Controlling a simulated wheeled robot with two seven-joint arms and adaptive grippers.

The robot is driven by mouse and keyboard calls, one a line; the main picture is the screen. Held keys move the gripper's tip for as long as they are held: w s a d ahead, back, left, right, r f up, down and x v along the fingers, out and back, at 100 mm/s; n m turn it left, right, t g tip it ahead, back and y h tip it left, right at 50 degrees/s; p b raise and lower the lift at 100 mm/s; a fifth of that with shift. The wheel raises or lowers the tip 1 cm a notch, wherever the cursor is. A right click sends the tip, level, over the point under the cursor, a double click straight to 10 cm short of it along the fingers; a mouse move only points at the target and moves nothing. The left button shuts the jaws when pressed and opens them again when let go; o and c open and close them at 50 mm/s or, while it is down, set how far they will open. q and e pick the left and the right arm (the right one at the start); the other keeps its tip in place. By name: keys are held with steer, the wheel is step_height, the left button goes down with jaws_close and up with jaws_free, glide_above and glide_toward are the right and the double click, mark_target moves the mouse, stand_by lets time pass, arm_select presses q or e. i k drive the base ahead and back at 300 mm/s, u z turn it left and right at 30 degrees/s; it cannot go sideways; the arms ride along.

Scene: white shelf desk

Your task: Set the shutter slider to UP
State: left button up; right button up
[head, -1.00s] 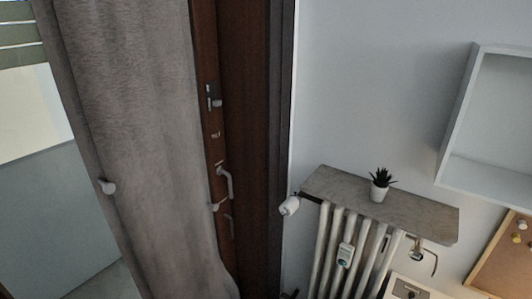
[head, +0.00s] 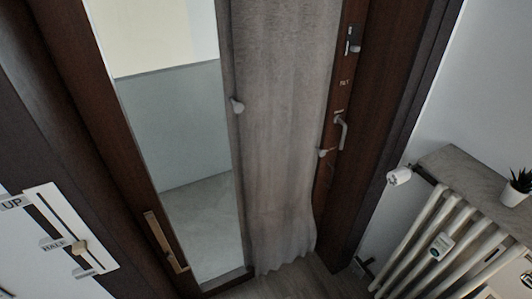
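The shutter slider panel (head: 70,229) is a white plate with a dark slot, at the lower left of the head view. A label reading UP (head: 12,203) sits beside its upper end, and a label reading HALF (head: 55,245) sits lower down. A round beige knob (head: 80,247) is on the slot, close beside the HALF label. The lower left part of the panel's surroundings is cut off by the picture edge. Neither of my grippers shows in the view.
A dark wooden door frame with a glass pane (head: 195,125) and a grey curtain (head: 282,130) fills the middle. A wooden handle (head: 166,243) is near the panel. A radiator (head: 455,240) under a stone shelf (head: 465,168) with a potted plant (head: 517,188) stands at right.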

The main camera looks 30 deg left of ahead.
mark_target(81, 247)
steer(key=u, duration=2.45)
